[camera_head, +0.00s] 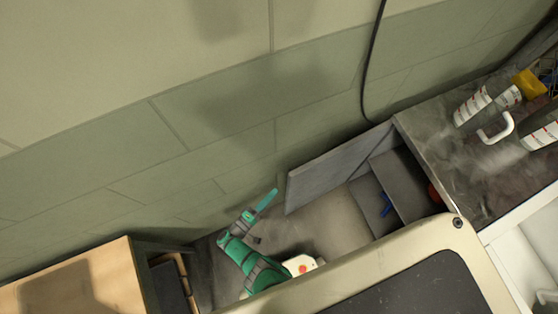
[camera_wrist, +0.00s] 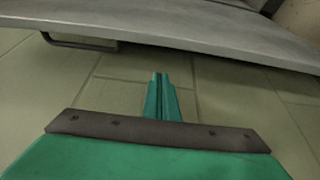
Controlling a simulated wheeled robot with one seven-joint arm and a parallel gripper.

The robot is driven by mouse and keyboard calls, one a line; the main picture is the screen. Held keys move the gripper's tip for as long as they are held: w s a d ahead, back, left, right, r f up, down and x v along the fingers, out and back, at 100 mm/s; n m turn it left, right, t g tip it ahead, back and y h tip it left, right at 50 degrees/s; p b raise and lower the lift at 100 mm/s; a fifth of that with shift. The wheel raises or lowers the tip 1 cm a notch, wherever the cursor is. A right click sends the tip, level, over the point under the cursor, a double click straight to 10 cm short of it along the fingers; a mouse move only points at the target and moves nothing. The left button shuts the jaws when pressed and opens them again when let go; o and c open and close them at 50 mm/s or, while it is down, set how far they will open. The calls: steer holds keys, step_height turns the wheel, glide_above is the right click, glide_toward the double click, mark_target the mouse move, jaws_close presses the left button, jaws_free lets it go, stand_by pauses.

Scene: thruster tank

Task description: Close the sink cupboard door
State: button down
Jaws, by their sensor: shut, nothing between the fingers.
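The sink cupboard door (camera_head: 335,167) is a grey panel that stands wide open, swung out from the cupboard under the counter. The cupboard's inside (camera_head: 403,182) shows to the right of it. My green gripper (camera_head: 267,199) is shut and empty, a little to the left of the door's free edge, apart from it in the head view. In the wrist view the shut fingers (camera_wrist: 160,88) point toward a grey panel (camera_wrist: 170,30) crossing the top, which looks like the door, with a dark bar handle (camera_wrist: 78,42) on its far side. Whether they touch is unclear.
A dark counter (camera_head: 455,150) carries white cylinders (camera_head: 472,107) and a white tap-like fitting (camera_head: 497,130). A blue item (camera_head: 386,205) and a red item (camera_head: 433,194) are in the cupboard. A wooden-topped unit (camera_head: 80,285) stands lower left. The tiled wall runs behind.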

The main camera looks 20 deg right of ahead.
steer(key=shift+s+d, duration=1.1)
steer(key=shift+s, duration=0.3)
steer(key=shift+s, duration=0.1)
